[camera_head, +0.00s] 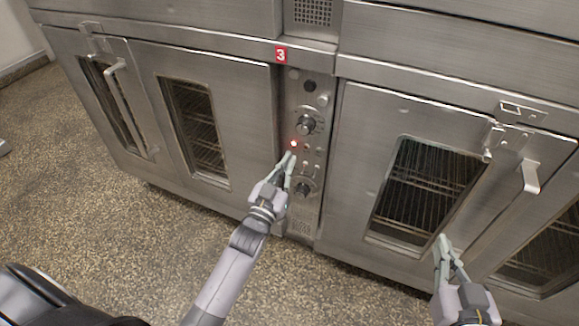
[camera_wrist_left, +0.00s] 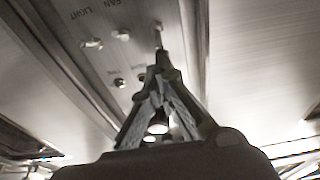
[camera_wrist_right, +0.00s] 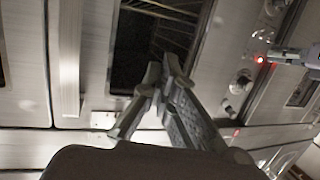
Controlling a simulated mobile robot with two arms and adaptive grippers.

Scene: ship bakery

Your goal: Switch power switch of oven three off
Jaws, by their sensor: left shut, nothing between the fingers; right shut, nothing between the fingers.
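The control panel of oven three (camera_head: 311,170) stands between two doors under a red "3" sign (camera_head: 281,55). It carries knobs, small switches and a lit red lamp (camera_head: 293,143), which also glows in the right wrist view (camera_wrist_right: 260,59). My left gripper (camera_head: 291,156) is shut and empty, its tips at the panel just below the lamp. In the left wrist view its tips (camera_wrist_left: 159,62) are close to a small part of the panel; I cannot tell whether they touch. Which switch is the power switch is not readable. My right gripper (camera_head: 442,242) is shut and empty before the right door.
The right oven door (camera_head: 354,165) has a window and a latch handle (camera_head: 530,177) near my right arm. Left doors with a long handle (camera_head: 128,100) are closed. Small switches (camera_wrist_left: 92,43) sit by the "FAN" and "LIGHT" labels. The speckled floor (camera_head: 120,235) is clear.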

